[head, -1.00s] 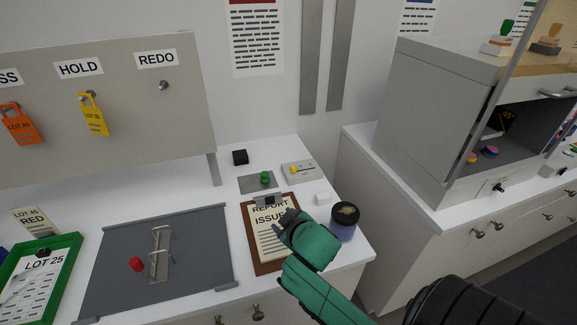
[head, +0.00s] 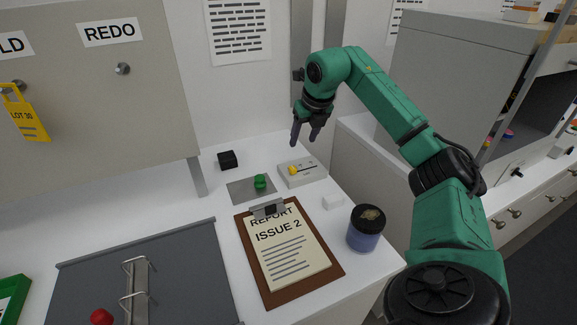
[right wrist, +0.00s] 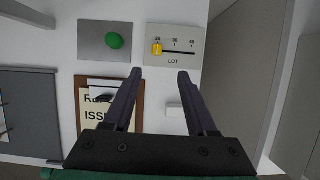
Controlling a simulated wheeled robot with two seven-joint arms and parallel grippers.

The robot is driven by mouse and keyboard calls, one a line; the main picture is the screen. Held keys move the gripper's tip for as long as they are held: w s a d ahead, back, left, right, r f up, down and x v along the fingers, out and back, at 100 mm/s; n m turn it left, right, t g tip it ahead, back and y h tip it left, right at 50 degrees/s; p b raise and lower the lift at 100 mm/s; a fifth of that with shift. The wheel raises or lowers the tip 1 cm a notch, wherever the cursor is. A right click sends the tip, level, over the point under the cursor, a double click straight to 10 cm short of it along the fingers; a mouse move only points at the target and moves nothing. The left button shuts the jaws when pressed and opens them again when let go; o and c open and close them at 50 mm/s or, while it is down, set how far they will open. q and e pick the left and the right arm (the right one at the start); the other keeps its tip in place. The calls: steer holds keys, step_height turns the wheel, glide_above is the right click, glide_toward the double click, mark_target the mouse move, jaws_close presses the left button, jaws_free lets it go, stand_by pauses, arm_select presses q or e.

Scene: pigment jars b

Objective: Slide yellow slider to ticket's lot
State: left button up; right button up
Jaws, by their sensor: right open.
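The yellow slider (head: 293,171) sits on a small pale slider box (head: 311,179) at the back right of the white bench. In the right wrist view the slider (right wrist: 157,49) is at the left end of the slot, under the 25 mark, on a panel (right wrist: 180,62) labelled LOT with 45 at the right end. My right gripper (head: 305,138) is open and empty, above and behind the box, fingers pointing down. In the right wrist view its fingertips (right wrist: 159,74) are apart from the slider. A yellow LOT 30 tag (head: 28,118) hangs on the board. My left gripper is out of view.
A green knob (head: 260,182) on a grey plate is left of the box. A clipboard (head: 317,277), a white block (head: 333,202) and a dark-lidded jar (head: 364,236) stand in front. A black block (head: 228,160) is behind. A grey cabinet (head: 455,75) is at right.

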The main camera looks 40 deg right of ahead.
mark_target(293, 167)
steer(key=p+x, duration=0.1)
steer(key=x, duration=0.5)
steer(key=p+x, duration=0.1)
steer(key=x, duration=0.5)
steer(key=shift+w+a+f, duration=0.15)
steer(key=shift+f, duration=0.25)
steer(key=shift+w+f, duration=0.15)
steer(key=shift+f, duration=0.4)
steer(key=c, duration=0.9)
jaws_close()
steer(key=shift+r, duration=0.1)
